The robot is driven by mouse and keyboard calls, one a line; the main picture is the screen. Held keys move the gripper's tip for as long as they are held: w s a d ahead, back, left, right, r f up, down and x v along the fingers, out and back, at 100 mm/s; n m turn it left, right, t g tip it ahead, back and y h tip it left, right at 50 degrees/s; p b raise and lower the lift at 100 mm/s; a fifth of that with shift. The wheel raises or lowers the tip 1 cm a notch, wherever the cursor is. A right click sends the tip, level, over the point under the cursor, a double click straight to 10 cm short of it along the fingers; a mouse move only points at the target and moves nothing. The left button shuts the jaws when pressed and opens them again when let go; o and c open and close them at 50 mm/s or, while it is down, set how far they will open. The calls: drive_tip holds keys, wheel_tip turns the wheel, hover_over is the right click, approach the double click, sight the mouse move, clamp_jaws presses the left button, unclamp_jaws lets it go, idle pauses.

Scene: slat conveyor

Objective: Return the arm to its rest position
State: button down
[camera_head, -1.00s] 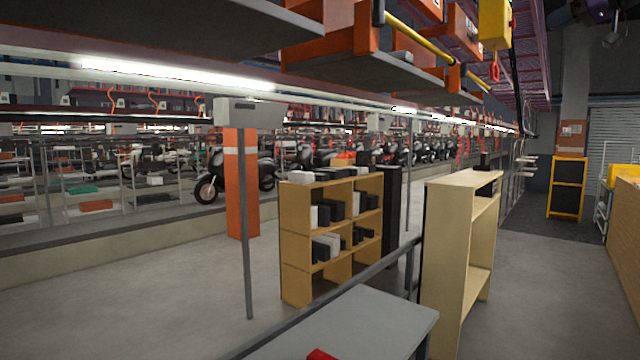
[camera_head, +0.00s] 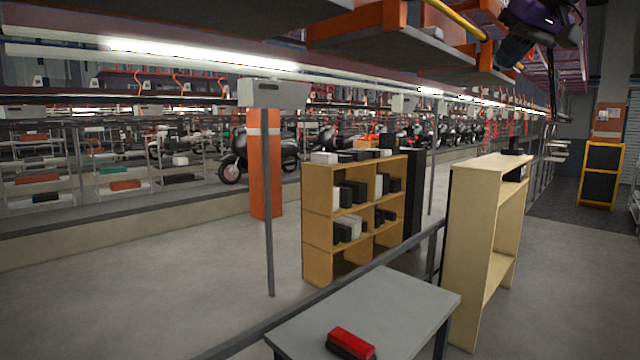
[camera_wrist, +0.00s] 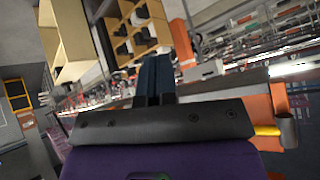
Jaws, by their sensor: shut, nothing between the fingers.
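My gripper (camera_wrist: 155,62) shows in the wrist view with its two dark blue fingers pressed together and nothing between them. The dark gripper body and my purple wrist fill the bottom of that view. In the head view, part of my purple and black arm (camera_head: 540,25) hangs at the top right, raised high and apart from the furniture. The fingertips cannot be made out clearly there.
A grey table (camera_head: 390,300) with a red object (camera_head: 350,343) stands in front. An orange pillar (camera_head: 265,170) and overhead beams stand near. Floor at right is clear.

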drive_tip(key=s+a+f+m+g+h, duration=0.1)
drive_tip(key=s+a+f+g+h, duration=0.1)
drive_tip(key=s+f, duration=2.6)
wheel_tip(320, 180, down, 3)
drive_tip(key=shift+s+a+r+g+h, duration=0.1)
drive_tip(key=shift+s+a+g+h, duration=0.15)
drive_tip(key=shift+a+g+h, duration=0.25)
